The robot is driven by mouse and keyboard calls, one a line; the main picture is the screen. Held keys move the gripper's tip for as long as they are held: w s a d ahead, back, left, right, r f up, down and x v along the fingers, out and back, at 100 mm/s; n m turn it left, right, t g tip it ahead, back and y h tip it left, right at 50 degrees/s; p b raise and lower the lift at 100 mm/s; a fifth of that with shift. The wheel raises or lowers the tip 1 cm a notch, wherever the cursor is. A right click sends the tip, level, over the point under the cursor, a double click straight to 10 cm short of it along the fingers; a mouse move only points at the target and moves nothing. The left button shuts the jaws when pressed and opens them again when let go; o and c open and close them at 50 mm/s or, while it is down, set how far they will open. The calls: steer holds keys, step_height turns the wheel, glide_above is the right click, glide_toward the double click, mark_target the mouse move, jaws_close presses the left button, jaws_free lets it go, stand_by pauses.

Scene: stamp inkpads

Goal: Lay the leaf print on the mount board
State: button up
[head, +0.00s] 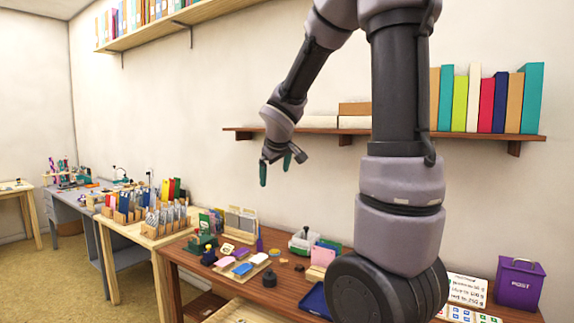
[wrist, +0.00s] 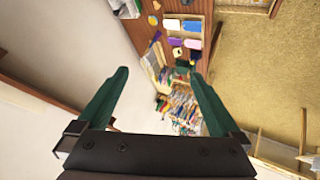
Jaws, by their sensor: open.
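My gripper (head: 275,170) is open and empty, held high above the wooden desk (head: 185,262) in front of the wall. In the wrist view its two green fingers (wrist: 158,76) stand wide apart with nothing between them. I cannot make out the leaf print or the mount board for certain in either view. Part of the desk is hidden behind my own arm and column in the head view.
The desk carries colored inkpads (head: 242,269), stamps, a pink item (head: 322,257), a dark blue tray (head: 314,299) and a purple box (head: 519,284). A wall shelf (head: 240,131) with books is behind my arm. A lighter table (head: 134,232) with card racks stands left.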

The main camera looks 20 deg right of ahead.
steer(key=s+a+r+m+y, duration=0.2)
steer(key=s+a+r+m, duration=0.1)
steer(key=s, duration=0.9)
steer(key=s+a+r+m+g+y, duration=0.1)
steer(key=s+m, duration=0.4)
steer(key=s, duration=0.7)
step_height(320, 180, up, 2)
steer(key=a+y, duration=0.1)
steer(key=a, duration=0.1)
steer(key=shift+s+a+r, duration=0.2)
steer(key=shift+s+a, duration=0.05)
steer(key=shift+a, duration=0.15)
